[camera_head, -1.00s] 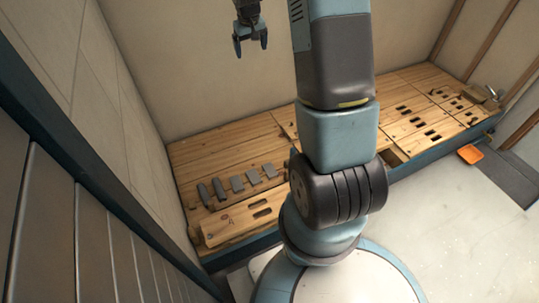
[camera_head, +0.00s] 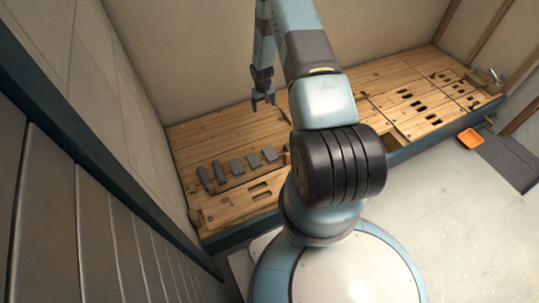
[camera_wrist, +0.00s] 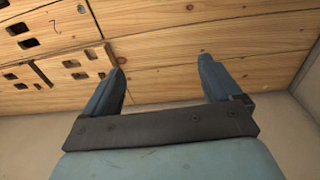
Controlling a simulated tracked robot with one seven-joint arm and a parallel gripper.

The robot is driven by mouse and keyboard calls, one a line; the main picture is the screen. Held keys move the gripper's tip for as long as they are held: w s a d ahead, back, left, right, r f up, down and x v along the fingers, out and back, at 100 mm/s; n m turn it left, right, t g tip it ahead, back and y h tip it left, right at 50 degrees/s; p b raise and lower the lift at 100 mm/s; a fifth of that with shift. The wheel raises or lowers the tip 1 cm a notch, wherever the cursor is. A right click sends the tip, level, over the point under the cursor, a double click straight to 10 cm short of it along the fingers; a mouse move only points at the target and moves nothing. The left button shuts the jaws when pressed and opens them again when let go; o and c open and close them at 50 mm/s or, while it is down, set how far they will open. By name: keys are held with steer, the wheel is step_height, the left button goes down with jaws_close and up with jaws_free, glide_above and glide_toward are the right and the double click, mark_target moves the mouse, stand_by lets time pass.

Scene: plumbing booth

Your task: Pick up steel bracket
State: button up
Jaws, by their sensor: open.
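Several grey steel pieces lie in a row on the left part of the wooden bench; the bracket is probably among them, but I cannot tell which one it is. One is a flat grey plate (camera_head: 237,167) and another a narrow grey bar (camera_head: 204,176). My gripper (camera_head: 263,106) is above the back of the bench, behind the row, pointing down. In the wrist view my gripper (camera_wrist: 162,75) has its two blue fingers wide apart with nothing between them. No grey piece shows in the wrist view.
The wooden bench (camera_head: 220,133) runs along the back wall and has slotted boards (camera_head: 412,103) on its right part. A metal fitting (camera_head: 491,76) stands at the far right end. An orange tray (camera_head: 470,139) lies on the floor. A panelled wall closes off the left.

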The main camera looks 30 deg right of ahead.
steer(key=s+f, duration=0.3)
steer(key=f, duration=0.5)
steer(key=s+f, duration=0.3)
steer(key=f, duration=0.5)
glide_above(268, 150)
steer(key=shift+g+y, duration=0.3)
steer(key=f, duration=0.8)
steer(key=shift+w+d, duration=0.3)
steer(key=shift+d, duration=0.05)
steer(key=shift+s+a+f, duration=0.15)
steer(key=shift+a+f, duration=0.05)
steer(key=shift+f, duration=1.05)
steer(key=shift+s+a+f, duration=0.1)
steer(key=shift+a+f, duration=0.05)
steer(key=shift+f, duration=1.1)
steer(key=shift+c, duration=0.2)
steer(key=c, duration=1.2)
steer(key=shift+r, duration=0.1)
